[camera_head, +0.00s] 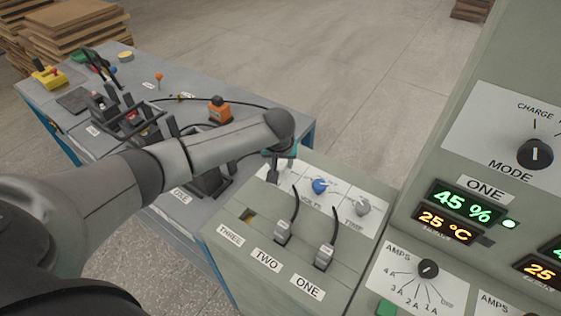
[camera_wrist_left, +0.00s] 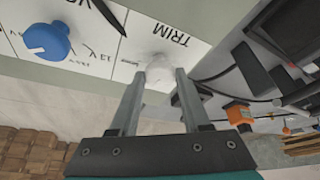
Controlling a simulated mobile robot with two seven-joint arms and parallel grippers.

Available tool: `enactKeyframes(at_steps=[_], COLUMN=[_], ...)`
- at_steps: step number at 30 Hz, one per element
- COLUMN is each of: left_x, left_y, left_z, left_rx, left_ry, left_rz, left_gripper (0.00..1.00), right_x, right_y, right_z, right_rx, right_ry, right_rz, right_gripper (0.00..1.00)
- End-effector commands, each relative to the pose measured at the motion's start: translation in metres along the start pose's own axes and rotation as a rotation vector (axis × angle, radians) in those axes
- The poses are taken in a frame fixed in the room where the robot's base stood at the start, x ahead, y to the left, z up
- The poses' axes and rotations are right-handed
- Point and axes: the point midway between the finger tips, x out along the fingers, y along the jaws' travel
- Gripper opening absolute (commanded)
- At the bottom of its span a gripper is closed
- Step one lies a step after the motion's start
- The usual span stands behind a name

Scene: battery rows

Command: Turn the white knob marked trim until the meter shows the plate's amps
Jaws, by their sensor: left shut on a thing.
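The white knob (camera_wrist_left: 160,70) sits beside the printed word TRIM in the left wrist view. My left gripper (camera_wrist_left: 160,84) has a finger on each side of it and is shut on it. In the head view my left gripper (camera_head: 280,168) reaches down to the back left corner of the grey-green panel (camera_head: 235,263), and the arm and fingers mostly hide the knob there. The knob's pointer cannot be made out. I see no meter reading in amps and cannot make out a plate with an amps value. My right gripper is not in view.
A blue knob (camera_head: 320,186) and a grey knob marked TIME (camera_head: 362,206) are close beside the gripper. Two plugs with black cables stand in the sockets marked TWO and ONE. A tall cabinet (camera_head: 427,123) with lit displays rises at right. A cluttered bench (camera_head: 140,62) stands behind.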

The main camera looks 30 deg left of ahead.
Motion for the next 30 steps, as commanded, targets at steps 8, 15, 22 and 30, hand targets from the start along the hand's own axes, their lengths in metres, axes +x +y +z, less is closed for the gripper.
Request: enactKeyframes(at_steps=[8,15,22,30], left_x=[0.0,0.0,-0.003,-0.002], left_y=[0.0,-0.001,-0.002,-0.002], left_z=[0.0,0.0,-0.001,-0.001], left_rx=[0.0,0.003,0.097,0.261], left_ry=[0.0,-0.001,-0.005,-0.003], left_rz=[-0.001,0.0,0.04,0.108], left_gripper=[0.09,0.0,0.0,0.0], right_x=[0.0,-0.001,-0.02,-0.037], right_y=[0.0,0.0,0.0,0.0], right_z=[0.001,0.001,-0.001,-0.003], right_rx=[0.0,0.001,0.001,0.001], right_ry=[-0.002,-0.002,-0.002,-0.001], right_rz=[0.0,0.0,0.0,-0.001], right_gripper=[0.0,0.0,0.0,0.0])
